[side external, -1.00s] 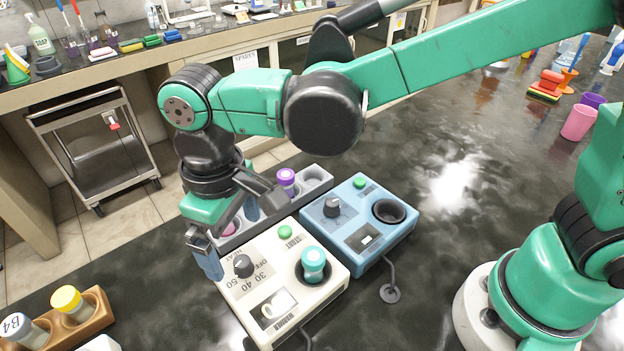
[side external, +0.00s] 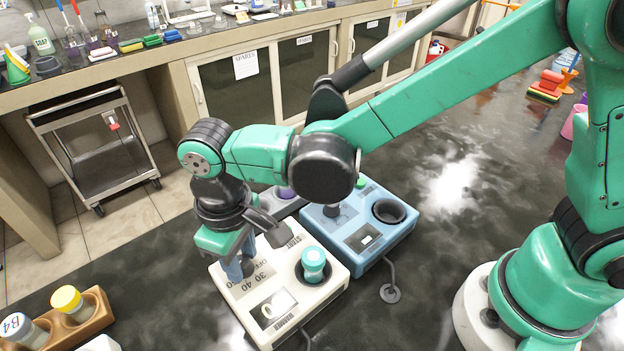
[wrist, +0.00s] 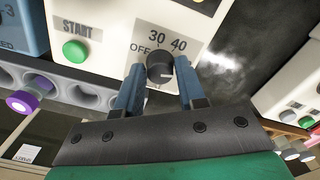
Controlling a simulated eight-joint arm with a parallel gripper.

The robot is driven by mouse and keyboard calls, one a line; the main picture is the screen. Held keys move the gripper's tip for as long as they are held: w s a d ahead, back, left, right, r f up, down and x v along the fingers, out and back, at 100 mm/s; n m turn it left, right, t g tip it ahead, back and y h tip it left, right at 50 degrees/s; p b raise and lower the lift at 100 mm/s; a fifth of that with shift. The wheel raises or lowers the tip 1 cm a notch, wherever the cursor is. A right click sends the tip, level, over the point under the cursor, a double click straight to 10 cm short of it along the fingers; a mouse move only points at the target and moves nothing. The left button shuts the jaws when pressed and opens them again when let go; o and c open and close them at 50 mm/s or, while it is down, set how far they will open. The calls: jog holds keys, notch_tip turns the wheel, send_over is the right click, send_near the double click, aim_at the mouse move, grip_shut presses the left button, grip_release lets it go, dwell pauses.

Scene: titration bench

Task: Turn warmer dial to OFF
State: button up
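The warmer (side external: 318,290) is a white box with a green-blue capped vial (side external: 313,262) in its well. Its dark round dial (wrist: 160,67) sits among printed marks; OFF is at its left and 30 and 40 are above it in the wrist view. A light mark shows on the dial's right side. My gripper (wrist: 160,72) is open, with one blue finger on each side of the dial. Small gaps seem to show, but I cannot tell if either finger touches. In the side view my gripper (side external: 241,268) points down over the dial, largely hiding it.
A blue device (side external: 358,222) with its own dial stands right beside the warmer. A grey rack with a purple-capped vial (wrist: 22,101) is behind them. The warmer's green START button (wrist: 75,51) is clear of my fingers. A wooden vial rack (side external: 92,318) stands at the front left.

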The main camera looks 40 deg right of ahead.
jog(key=c, duration=0.3)
jog(key=n, duration=0.5)
jog(key=shift+c, duration=0.2)
jog(key=n, duration=0.6)
jog(key=shift+n, duration=0.5)
